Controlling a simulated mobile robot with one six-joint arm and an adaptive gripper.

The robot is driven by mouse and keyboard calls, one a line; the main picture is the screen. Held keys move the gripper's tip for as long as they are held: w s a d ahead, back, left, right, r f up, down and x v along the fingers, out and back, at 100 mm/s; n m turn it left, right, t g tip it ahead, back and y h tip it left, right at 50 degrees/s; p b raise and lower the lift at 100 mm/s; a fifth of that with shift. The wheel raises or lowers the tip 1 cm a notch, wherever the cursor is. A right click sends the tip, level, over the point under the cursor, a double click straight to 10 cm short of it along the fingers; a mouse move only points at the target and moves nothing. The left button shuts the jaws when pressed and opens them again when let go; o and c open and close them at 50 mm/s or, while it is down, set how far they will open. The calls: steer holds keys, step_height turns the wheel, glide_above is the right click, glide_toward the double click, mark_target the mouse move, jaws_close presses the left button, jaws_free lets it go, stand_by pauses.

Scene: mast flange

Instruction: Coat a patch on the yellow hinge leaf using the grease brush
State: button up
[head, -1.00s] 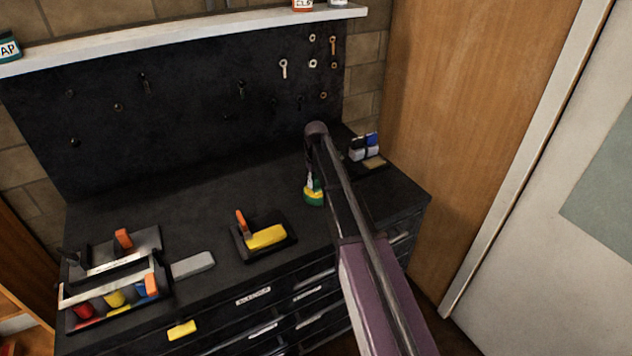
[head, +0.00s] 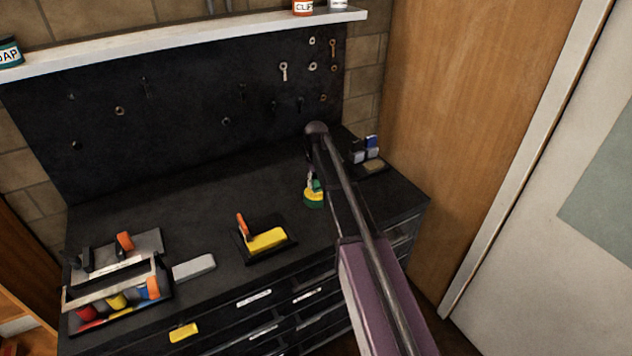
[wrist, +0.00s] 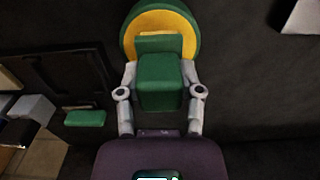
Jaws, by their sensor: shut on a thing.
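My gripper (wrist: 160,95) is shut on the green grease brush (wrist: 160,82), seen from above in the wrist view with one grey finger on each side. Just beyond it is a round green pot (wrist: 190,24) with a yellow inside; the brush overlaps it, and I cannot tell whether the bristles touch it. In the head view the pot (head: 313,204) stands on the bench with my gripper (head: 312,182) right above it. The yellow hinge leaf (head: 267,239) lies flat on a dark base to the left of the pot, with an orange part upright beside it.
A caddy (head: 110,285) with coloured items stands at the bench's left, a grey block (head: 194,267) beside it. A small stand with blue and white items (head: 365,150) is behind my arm. The bench (head: 210,215) is clear between hinge and pegboard.

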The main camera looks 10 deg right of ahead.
steer(key=shift+r+p, duration=2.55)
steer(key=shift+r, duration=0.25)
steer(key=shift+f+b, duration=0.65)
steer(key=shift+d, duration=0.1)
